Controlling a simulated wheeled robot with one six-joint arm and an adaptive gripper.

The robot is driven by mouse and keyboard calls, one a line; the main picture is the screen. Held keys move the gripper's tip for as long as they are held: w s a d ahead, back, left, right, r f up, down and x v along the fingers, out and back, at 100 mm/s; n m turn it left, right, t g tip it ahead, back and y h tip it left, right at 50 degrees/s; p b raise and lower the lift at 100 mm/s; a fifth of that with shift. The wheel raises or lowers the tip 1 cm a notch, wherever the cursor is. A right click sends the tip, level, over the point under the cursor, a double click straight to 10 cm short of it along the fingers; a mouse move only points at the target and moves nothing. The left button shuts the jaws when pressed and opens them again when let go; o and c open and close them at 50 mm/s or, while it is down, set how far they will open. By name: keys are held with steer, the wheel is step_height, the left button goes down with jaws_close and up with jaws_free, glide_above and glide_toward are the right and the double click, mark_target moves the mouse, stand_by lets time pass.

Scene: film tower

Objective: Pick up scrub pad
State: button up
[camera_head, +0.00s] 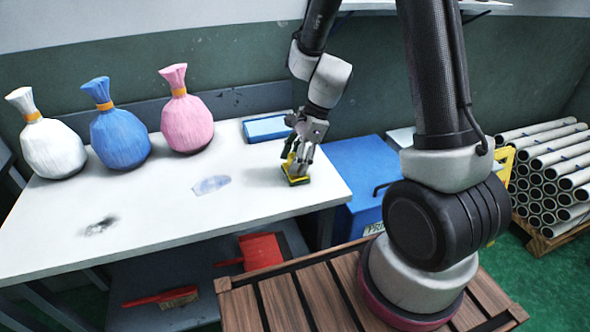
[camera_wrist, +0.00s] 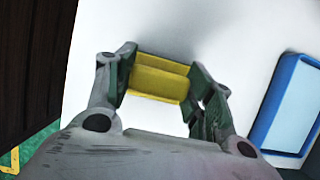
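The scrub pad (camera_head: 297,178) is a small yellow block with a dark edge, near the right end of the white table. In the wrist view the yellow pad (camera_wrist: 160,78) lies between the two fingers of my gripper (camera_wrist: 160,80). Both fingertips press against its ends with no gap that I can see, so the gripper looks shut on it. In the head view my gripper (camera_head: 299,160) points down over the pad and hides part of it. The pad is at or very near the tabletop; I cannot tell if it touches.
The white table (camera_head: 250,205) holds a blue tray (camera_head: 266,128) behind the pad, a bluish smear (camera_head: 211,185), a dark stain (camera_head: 100,226), and white (camera_head: 50,150), blue (camera_head: 120,140) and pink (camera_head: 187,125) tied bags. A red dustpan (camera_head: 262,252) and brush (camera_head: 160,298) lie below.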

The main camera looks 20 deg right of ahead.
steer(key=shift+c, duration=0.7)
step_height(320, 180, up, 10)
steer(key=shift+r, duration=0.1)
